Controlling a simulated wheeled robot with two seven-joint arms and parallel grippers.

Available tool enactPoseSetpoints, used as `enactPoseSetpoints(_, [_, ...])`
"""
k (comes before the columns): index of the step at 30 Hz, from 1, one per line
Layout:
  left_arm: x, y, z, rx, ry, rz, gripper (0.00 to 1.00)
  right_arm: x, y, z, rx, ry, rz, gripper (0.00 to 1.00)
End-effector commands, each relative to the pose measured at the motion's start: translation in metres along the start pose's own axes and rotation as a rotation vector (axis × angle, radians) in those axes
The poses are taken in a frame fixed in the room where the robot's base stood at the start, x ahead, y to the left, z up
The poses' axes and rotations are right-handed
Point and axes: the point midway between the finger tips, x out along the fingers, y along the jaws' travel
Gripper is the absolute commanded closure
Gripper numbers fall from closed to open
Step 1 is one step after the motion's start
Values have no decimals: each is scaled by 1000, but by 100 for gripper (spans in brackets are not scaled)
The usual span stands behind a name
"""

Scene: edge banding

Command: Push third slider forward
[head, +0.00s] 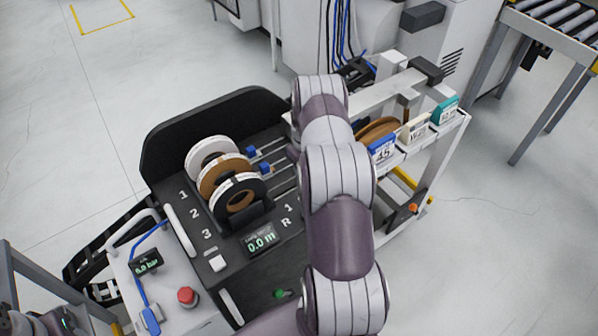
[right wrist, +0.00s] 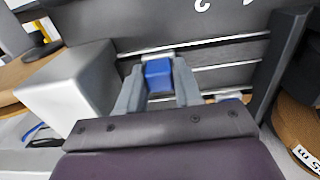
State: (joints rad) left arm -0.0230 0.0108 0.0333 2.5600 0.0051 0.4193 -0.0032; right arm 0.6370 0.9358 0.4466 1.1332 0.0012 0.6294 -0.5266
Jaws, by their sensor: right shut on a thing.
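The black banding machine (head: 160,160) has rows marked 1, 2 and 3 and slider slots. Two blue sliders show in the head view, one nearer the back (head: 251,152) and one just in front of it (head: 265,169). My right arm covers the rest of the slots there. In the right wrist view my right gripper (right wrist: 158,85) is shut on a blue slider (right wrist: 158,72) at a slot. Its row number cannot be read there.
White, brown and black rolls (head: 238,196) stand on the machine. A display (head: 261,239) reads 0.0 m. A rack with boxes (head: 383,150) stands right of my arm. A red button (head: 187,296) sits on the front-left panel. A roller conveyor (head: 555,20) is at the back right.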

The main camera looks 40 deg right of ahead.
Motion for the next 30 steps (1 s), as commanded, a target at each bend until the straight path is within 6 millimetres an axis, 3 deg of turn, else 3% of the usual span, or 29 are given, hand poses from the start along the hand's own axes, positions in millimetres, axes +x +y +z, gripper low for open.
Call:
enactPoseSetpoints(2, [-1, 0, 0, 0, 0, 0, 54, -3, 3, -1, 0, 5, 5, 100])
enactPoseSetpoints(3, [-1, 0, 0, 0, 0, 0, 54, -3, 3, -1, 0, 5, 5, 63])
enactPoseSetpoints(4, [-1, 0, 0, 0, 0, 0, 54, -3, 3, -2, 0, 6, 6, 60])
enactPoseSetpoints(22, [0, 0, 0, 0, 0, 0, 54, -3, 1, -1, 0, 4, 4, 60])
enactPoseSetpoints(26, [5, 0, 1, 0, 0, 0, 54, -20, 2, -2, 0, 7, 6, 60])
enactPoseSetpoints(30, [13, 0, 2, 0, 0, 0, 54, -57, 2, -2, 0, 8, 6, 60])
